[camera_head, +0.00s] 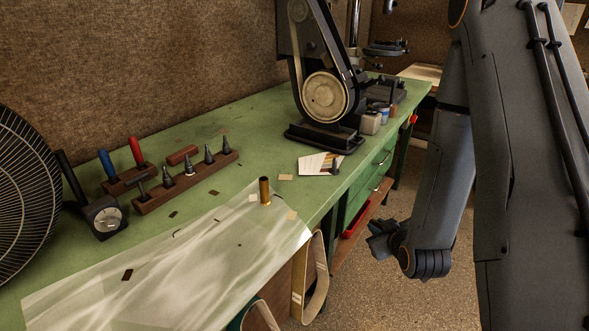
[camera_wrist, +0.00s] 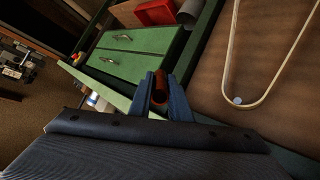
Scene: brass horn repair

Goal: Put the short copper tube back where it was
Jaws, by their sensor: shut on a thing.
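My gripper (camera_wrist: 160,100) is shut on the short copper tube (camera_wrist: 159,86), a reddish-brown piece held between the two fingertips in the wrist view. In the head view my gripper (camera_head: 376,240) hangs over the floor to the right of the bench, apart from it. The tube cannot be made out there. A brass-coloured tube (camera_head: 265,191) stands upright on the pale sheet (camera_head: 190,262) near the bench's front edge.
Green drawers (camera_wrist: 138,62) sit below. Belt loops (camera_head: 313,276) hang off the bench's front. The floor is clear around my gripper.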

